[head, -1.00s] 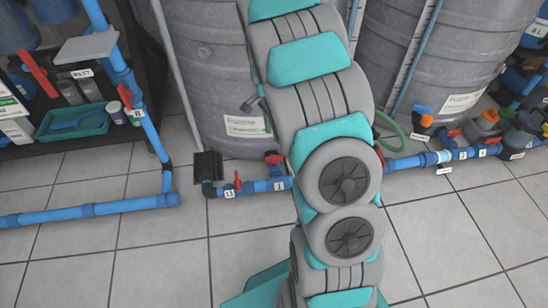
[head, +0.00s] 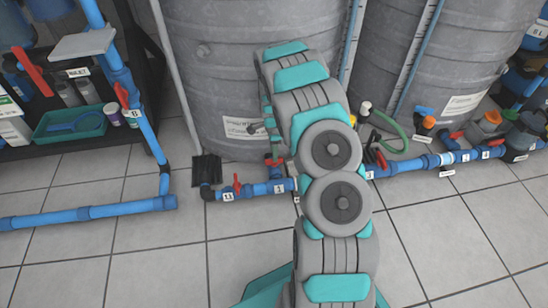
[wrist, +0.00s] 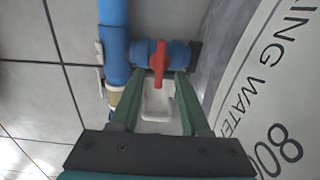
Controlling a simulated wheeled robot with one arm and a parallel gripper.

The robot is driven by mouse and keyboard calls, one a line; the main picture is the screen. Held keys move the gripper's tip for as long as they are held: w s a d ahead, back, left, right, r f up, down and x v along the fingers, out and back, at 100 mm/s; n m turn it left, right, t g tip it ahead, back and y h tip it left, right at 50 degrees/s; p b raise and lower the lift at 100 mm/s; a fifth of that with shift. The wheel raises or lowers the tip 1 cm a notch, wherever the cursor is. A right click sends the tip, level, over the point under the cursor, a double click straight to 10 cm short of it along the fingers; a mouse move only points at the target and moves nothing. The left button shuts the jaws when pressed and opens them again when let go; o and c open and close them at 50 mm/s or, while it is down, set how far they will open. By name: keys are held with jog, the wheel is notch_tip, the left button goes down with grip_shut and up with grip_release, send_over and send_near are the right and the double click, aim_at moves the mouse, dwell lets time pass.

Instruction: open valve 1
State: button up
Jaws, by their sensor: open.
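Valve 1 (head: 274,163) is a blue valve with a red handle, on a short branch above the floor pipe by the label 1 (head: 279,188). In the wrist view, a blue valve with a red handle (wrist: 159,62) shows just beyond my gripper (wrist: 158,78). The gripper is open, with its two green fingers on either side of the handle's lower end. I cannot tell whether they touch it. The handle lies across the blue valve body in that view. In the head view my arm hides most of the gripper.
A large grey tank (head: 215,60) stands close behind the valve. The blue floor pipe (head: 400,165) runs right with more valves. Another red-handled valve (head: 237,184) sits left, by label 13. Tiled floor (head: 150,255) is clear in front.

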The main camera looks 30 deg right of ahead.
notch_tip(320, 180, down, 3)
jog(key=shift+f, duration=0.15)
grip_shut()
dwell(0.4)
